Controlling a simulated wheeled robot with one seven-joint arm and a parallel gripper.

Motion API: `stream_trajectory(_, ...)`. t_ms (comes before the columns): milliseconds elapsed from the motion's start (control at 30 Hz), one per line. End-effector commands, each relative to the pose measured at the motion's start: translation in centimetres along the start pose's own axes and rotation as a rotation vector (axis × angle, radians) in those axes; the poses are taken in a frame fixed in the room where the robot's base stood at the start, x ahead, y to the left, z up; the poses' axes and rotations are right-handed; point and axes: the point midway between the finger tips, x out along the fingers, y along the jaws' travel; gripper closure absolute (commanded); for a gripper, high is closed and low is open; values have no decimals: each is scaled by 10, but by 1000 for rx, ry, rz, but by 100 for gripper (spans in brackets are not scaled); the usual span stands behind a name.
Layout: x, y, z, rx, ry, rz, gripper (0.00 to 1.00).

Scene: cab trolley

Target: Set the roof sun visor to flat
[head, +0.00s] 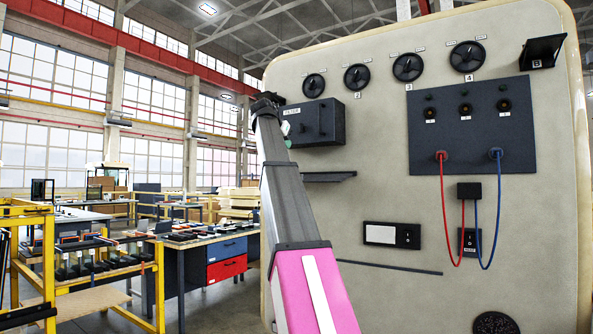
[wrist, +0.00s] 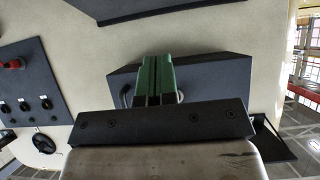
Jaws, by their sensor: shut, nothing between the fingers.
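No part is labelled as the sun visor. Another dark tilted flap (wrist: 272,140) shows at the right of the wrist view; I cannot tell which is the visor. My gripper (wrist: 157,62) has green fingers, shut and empty, in front of the dark filter box (wrist: 205,85). The filter box also shows in the head view (head: 317,123), just right of my wrist. I cannot tell whether the fingertips touch it.
The beige panel (head: 380,215) carries several round black dials (head: 408,67), a dark socket plate (head: 470,140) with red and blue cables, and a narrow shelf (head: 329,177) below the box. Workbenches and a yellow trolley (head: 85,265) stand to the left.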

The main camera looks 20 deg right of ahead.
Motion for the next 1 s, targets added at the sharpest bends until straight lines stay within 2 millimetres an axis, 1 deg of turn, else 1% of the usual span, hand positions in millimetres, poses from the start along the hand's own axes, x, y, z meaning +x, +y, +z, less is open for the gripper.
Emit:
stream_trajectory(233, 1, 0, 0, -1, 0, 0, 100)
stream_trajectory(367, 10, 0, 1, -1, -1, 1, 100)
stream_trajectory(467, 23, 0, 0, -1, -1, 2, 100)
stream_trajectory(900, 104, 0, 0, -1, -1, 1, 100)
stream_trajectory(1000, 113, 1, 15, -2, -2, 0, 100)
